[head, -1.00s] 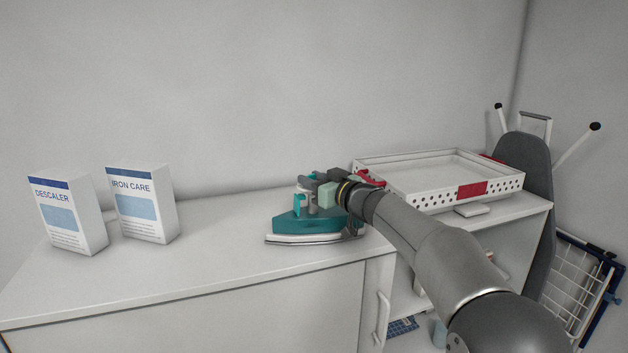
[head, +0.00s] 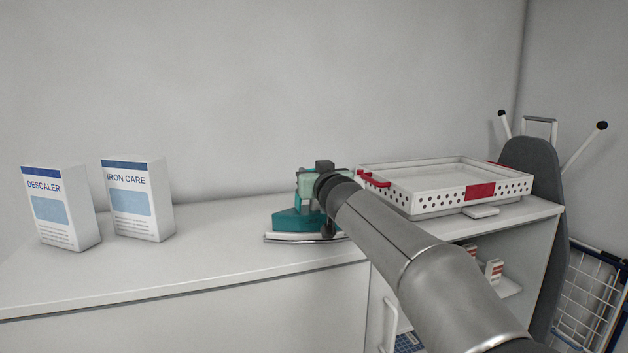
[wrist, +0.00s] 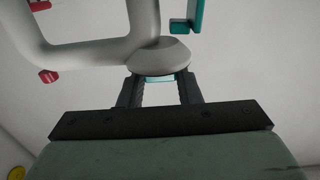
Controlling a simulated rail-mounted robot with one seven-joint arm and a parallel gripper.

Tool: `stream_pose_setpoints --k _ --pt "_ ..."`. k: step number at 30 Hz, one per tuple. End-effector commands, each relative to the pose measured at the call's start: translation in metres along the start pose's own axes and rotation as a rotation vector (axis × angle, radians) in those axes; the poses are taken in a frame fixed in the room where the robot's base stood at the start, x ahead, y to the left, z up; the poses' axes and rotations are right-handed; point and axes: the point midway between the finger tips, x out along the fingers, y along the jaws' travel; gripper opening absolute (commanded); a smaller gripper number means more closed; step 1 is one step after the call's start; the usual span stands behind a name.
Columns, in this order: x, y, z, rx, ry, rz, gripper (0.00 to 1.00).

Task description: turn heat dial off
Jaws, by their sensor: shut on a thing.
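The teal iron (head: 290,221) stands on the white counter, its pale soleplate edge facing me. My gripper (wrist: 160,78) is at the top of the iron, and my wrist covers much of the iron's upper part in the head view. In the wrist view the two dark fingers are close around the near side of a rounded grey piece (wrist: 160,54), which looks like the heat dial. Its markings cannot be seen. A pale tube-like part (wrist: 100,52) curves beside it, and a strip of teal shows between the fingers. In the head view the fingertips are hidden.
The descaler box (head: 58,208) and the iron care box (head: 138,200) stand on the counter (head: 190,265) at left. A white perforated tray (head: 430,195) with red handles lies close right of the iron. An ironing board (head: 535,170) and wire rack stand at far right.

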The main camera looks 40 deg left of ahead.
Motion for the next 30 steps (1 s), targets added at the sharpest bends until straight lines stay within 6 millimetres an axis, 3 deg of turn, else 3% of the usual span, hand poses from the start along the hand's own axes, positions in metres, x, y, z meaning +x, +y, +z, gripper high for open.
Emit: stream_pose_setpoints --k 3,4,6,14,19,30 --pt "0.0 0.0 -0.001 0.0 0.001 0.0 0.08" --pt "0.0 0.0 -0.001 0.0 0.001 -0.001 0.39" --pt "0.0 0.0 -0.001 0.0 0.001 -0.001 0.53" --pt "0.0 0.0 0.0 0.0 0.001 -0.001 0.53" --pt "-0.013 0.0 0.002 0.001 0.002 -0.001 0.53" --pt "-0.099 0.001 0.002 0.0 0.003 0.001 0.53"
